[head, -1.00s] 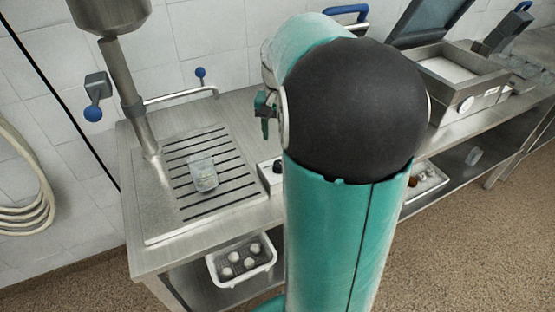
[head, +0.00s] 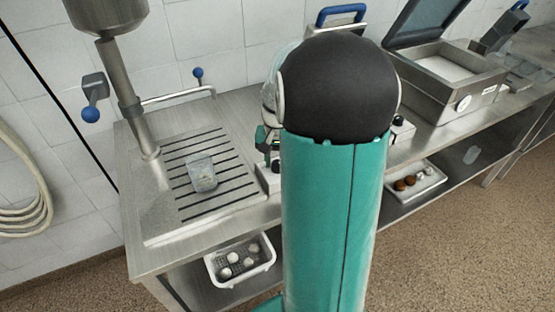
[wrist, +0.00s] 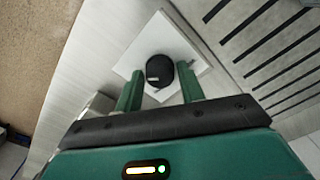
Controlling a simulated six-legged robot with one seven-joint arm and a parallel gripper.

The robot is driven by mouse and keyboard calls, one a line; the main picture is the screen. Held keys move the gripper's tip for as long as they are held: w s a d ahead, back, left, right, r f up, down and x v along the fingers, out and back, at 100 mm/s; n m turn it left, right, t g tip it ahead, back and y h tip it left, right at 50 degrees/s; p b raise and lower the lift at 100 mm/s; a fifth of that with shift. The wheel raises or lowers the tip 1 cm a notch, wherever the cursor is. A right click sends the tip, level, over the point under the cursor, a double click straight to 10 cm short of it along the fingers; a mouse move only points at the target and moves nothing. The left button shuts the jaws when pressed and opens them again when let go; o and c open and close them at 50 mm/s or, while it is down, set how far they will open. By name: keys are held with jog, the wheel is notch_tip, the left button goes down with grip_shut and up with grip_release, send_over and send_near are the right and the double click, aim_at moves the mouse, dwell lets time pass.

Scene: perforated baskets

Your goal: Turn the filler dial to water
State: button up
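A black round dial (wrist: 160,71) with a pale pointer mark sits on a white square box in the wrist view. In the head view the dial (head: 276,166) shows beside the slotted drip tray. My gripper (wrist: 160,72) is open, with its two green fingers on either side of the dial's near part. I cannot tell whether they touch it. In the head view my gripper (head: 266,143) is just above the dial and mostly hidden by my arm. The steel filler (head: 110,15) with its pipe stands at the left.
A clear cup (head: 202,175) stands on the drip tray (head: 160,228). A second dark knob (head: 398,121) shows right of my arm. An open steel fryer-like box (head: 450,105) stands farther right. Baskets with small items (head: 240,262) sit on the lower shelf.

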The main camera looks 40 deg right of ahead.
jog(key=c, duration=0.6)
jog(key=shift+n, duration=0.4)
jog(key=n, duration=0.2)
jog(key=shift+n, duration=0.4)
jog(key=n, duration=0.3)
jog(key=shift+n, duration=0.3)
jog(key=n, duration=1)
jog(key=shift+n, duration=0.3)
jog(key=shift+r, duration=0.1)
